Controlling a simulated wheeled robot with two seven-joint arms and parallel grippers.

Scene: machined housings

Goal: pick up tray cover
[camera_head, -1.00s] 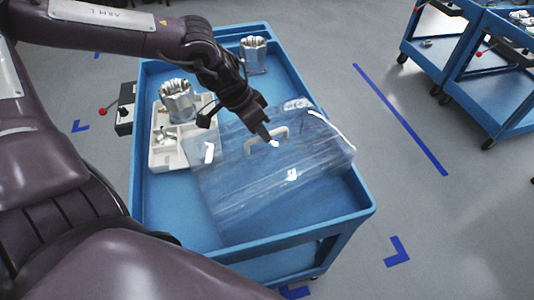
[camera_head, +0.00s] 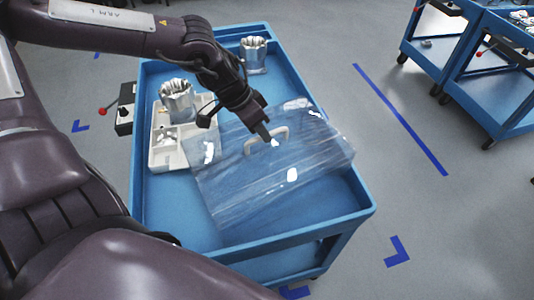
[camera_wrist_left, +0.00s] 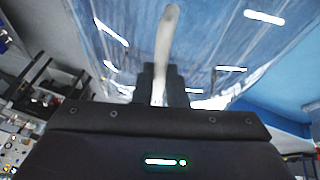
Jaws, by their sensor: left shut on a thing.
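The tray cover (camera_head: 290,177) is a clear, box-like sheet with a white loop handle on top, in the middle of the blue cart in the head view. My left gripper (camera_head: 268,138) is shut on the cover's handle (camera_head: 283,134). The left wrist view shows the white handle (camera_wrist_left: 167,45) between the two dark fingers (camera_wrist_left: 159,88), with the clear cover (camera_wrist_left: 215,40) behind it. The cover looks slightly tilted; I cannot tell whether it touches the cart. My right gripper is not in view.
The blue cart (camera_head: 359,211) carries a white divided tray (camera_head: 172,158) at its left, partly beside the cover. Other blue carts (camera_head: 508,100) stand at upper right.

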